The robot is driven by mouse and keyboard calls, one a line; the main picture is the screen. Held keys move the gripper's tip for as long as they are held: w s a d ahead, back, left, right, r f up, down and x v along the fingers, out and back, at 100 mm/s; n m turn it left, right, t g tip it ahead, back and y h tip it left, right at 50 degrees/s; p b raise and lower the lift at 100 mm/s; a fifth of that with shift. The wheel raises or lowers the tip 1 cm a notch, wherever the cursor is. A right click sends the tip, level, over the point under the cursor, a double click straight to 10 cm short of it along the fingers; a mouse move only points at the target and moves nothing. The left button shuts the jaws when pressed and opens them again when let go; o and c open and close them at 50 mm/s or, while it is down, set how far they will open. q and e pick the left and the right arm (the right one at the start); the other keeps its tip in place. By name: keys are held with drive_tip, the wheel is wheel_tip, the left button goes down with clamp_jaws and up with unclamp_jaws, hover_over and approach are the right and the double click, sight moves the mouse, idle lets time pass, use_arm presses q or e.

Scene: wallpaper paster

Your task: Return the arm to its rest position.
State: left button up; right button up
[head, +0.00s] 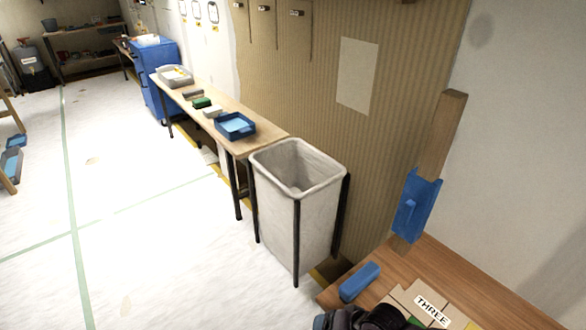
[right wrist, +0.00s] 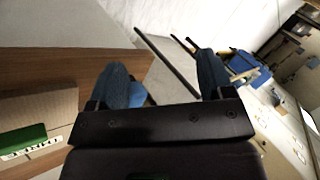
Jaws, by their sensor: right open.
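My right gripper (right wrist: 165,78) is open in the right wrist view, with its two blue-grey fingers apart and nothing held between them. In the head view a dark part of my right arm (head: 365,319) shows at the bottom edge, over the near corner of the wooden table (head: 455,272). A blue block (head: 360,282) lies on that table just beyond the arm. My left gripper is in neither view.
A cardboard piece labelled THREE (head: 432,310) lies on the table. A grey-white bin (head: 290,225) stands beyond the table's left side. A blue holder (head: 416,205) is on an upright wooden post. A long bench (head: 268,138) carries trays.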

drive_tip(key=s+d+r+n+t+h+p, duration=0.1)
drive_tip(key=s+d+r+t+h+p, duration=0.1)
drive_tip(key=s+d, duration=0.7)
drive_tip(key=s+d+r+n+t+h+p, duration=0.2)
drive_tip(key=s+d+r+t, duration=0.3)
drive_tip(key=s, duration=0.5)
drive_tip(key=d+r+h+p, duration=0.1)
drive_tip(key=d+r, duration=0.1)
drive_tip(key=d, duration=0.1)
drive_tip(key=shift+s+d+r+n+h+p, duration=0.3)
drive_tip(key=shift+s+d+h, duration=0.05)
drive_tip(key=shift+s+h, duration=0.05)
